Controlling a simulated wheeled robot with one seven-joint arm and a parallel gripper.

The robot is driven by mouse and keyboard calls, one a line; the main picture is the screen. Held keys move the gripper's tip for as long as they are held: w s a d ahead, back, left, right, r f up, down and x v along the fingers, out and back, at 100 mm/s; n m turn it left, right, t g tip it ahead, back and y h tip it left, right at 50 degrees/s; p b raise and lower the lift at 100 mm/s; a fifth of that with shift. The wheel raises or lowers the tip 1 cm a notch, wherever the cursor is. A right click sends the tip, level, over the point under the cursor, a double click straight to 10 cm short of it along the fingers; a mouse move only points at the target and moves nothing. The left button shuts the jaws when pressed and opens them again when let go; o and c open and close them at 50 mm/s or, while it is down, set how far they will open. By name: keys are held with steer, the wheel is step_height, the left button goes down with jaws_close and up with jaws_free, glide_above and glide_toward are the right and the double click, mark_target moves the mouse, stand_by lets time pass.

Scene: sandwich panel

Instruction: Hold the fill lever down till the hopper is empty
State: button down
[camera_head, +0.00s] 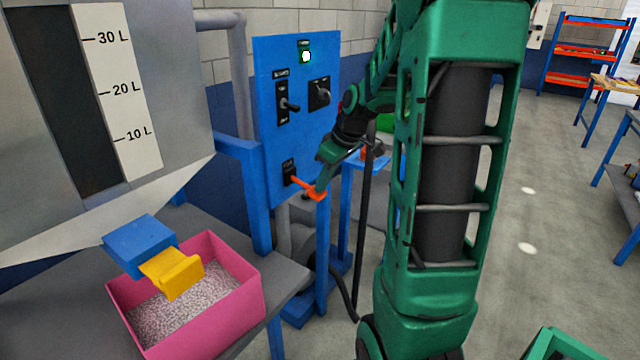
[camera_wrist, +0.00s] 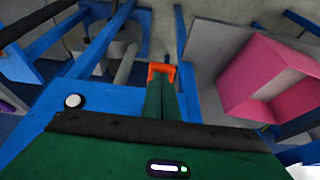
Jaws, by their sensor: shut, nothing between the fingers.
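The fill lever (camera_head: 311,190) has an orange handle low on the blue panel (camera_head: 262,120) and slants down to the right. My gripper (camera_head: 321,186) is shut and empty, its fingertips at the handle's outer end, seemingly touching it from above. In the wrist view the closed green fingers (camera_wrist: 160,95) end against the orange handle (camera_wrist: 161,68). The grey hopper (camera_head: 185,100) stands at left with a litre scale (camera_head: 118,90). Its sight window (camera_head: 70,90) is dark, with no pale granules visible behind it. The hopper's inside is otherwise hidden.
A pink bin (camera_head: 255,300) of pale granules stands under a yellow spout (camera_head: 172,272) on a grey bench (camera_head: 285,280). Open floor lies right.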

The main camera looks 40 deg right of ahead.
steer(key=shift+r, duration=0.8)
steer(key=shift+r, duration=0.25)
steer(key=w+v, duration=0.1)
steer(key=v, duration=1.2)
steer(key=shift+a+r, duration=0.15)
steer(key=shift+r, duration=0.2)
steer(key=shift+a, duration=0.1)
